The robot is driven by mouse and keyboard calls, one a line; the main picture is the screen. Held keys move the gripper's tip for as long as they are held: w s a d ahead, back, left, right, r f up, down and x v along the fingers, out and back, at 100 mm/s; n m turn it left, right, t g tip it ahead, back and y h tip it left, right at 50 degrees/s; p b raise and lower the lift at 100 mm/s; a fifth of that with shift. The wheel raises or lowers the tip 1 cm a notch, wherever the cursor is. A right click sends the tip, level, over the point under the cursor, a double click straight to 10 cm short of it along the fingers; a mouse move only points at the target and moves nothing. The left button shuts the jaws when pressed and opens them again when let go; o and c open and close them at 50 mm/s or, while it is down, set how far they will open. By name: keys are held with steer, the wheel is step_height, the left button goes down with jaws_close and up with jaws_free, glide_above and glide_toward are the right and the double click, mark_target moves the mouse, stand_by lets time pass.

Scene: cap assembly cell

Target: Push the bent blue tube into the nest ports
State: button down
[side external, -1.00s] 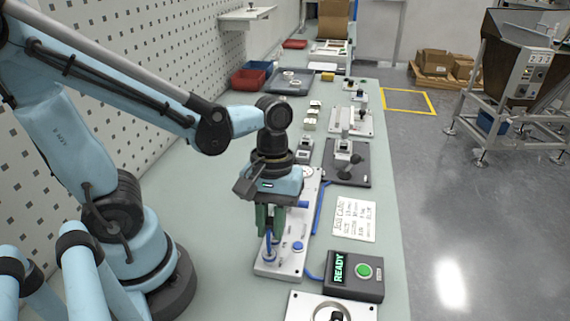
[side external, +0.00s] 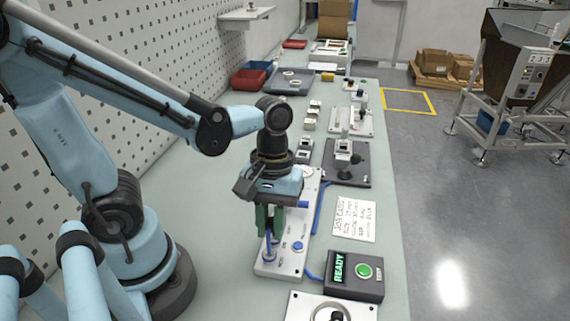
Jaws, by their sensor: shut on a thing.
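The nest (side external: 291,267) is a long pale plate on the bench with blue fittings on it. My gripper (side external: 269,232) points down over its near part, its green fingers shut on the bent blue tube (side external: 268,251). The tube shows below the fingers at the left of the plate, and its upper part is hidden by them. I cannot tell how deep its ends sit in the ports. A blue round fitting (side external: 298,246) stands on the plate to the right of the fingers.
A control box (side external: 355,277) with a READY display and green button stands at the near right of the nest. A handwritten card (side external: 354,219) lies beyond it. A dark fixture (side external: 347,164) and a pale fixture (side external: 351,122) stand farther back. The bench left of the nest is clear.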

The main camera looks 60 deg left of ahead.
steer(key=shift+f, duration=0.9)
stand_by(0.4)
steer(key=c, duration=0.9)
jaws_free()
steer(key=shift+c, duration=0.2)
steer(key=shift+r, duration=0.15)
step_height(320, 180, up, 11)
steer(key=w+a, duration=0.2)
steer(key=w+a+f+m+t+y, duration=0.1)
steer(key=w+a+f+m+t, duration=0.1)
steer(key=w+m+t, duration=0.3)
steer(key=a+m+t, duration=0.1)
steer(key=m+t, duration=0.2)
steer(key=m, duration=0.1)
steer(key=shift+a+f+t+y, duration=0.25)
steer(key=shift+a+t+y, duration=0.05)
steer(key=shift+t, duration=0.1)
